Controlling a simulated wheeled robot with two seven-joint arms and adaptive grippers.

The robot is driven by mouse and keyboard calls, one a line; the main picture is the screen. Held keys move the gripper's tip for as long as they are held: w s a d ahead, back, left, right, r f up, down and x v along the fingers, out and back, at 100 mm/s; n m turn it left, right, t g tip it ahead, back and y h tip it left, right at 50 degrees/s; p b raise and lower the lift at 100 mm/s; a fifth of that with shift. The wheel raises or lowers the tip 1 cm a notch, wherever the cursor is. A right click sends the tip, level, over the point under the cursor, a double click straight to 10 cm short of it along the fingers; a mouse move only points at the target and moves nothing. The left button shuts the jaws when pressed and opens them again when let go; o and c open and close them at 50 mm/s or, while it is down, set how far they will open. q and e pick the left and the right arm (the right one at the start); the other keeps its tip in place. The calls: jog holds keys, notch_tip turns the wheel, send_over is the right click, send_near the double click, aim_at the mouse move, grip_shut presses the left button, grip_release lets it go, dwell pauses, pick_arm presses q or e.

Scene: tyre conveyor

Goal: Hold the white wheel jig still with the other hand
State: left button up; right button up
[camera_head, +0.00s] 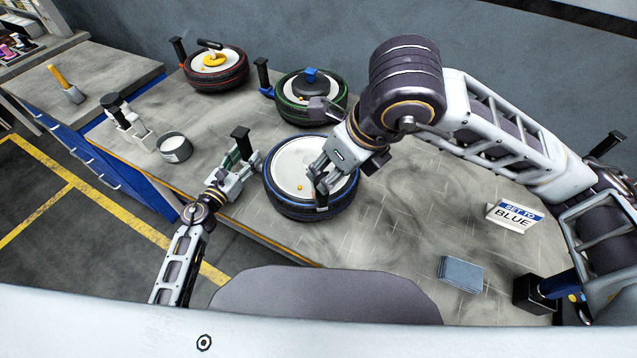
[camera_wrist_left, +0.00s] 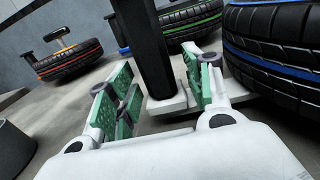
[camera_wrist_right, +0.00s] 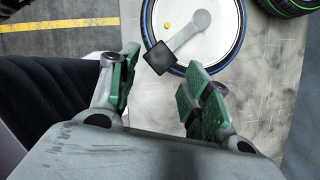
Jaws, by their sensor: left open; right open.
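The white wheel jig carries the blue-banded tyre (camera_head: 318,207) with a white disc (camera_head: 291,165) on top. Its upright black handle (camera_head: 241,136) stands left of the tyre, on a white base (camera_wrist_left: 165,105). My left gripper (camera_head: 243,167) is open, with one finger on each side of the black handle (camera_wrist_left: 148,45); firm contact cannot be told. My right gripper (camera_head: 325,183) is open over the disc's right side. In the right wrist view, a white crank arm (camera_wrist_right: 190,30) ends in a black knob (camera_wrist_right: 159,57) between the open fingers.
A green-banded tyre (camera_head: 322,110) and a red-banded tyre (camera_head: 216,72) stand further back. A grey round cup (camera_head: 174,148) and a white stand with a black handle (camera_head: 125,117) are at left. A "SET TO BLUE" sign (camera_head: 513,216) and blue-grey block (camera_head: 461,273) are at right.

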pick_arm(q)
jog(key=shift+v, duration=5.3)
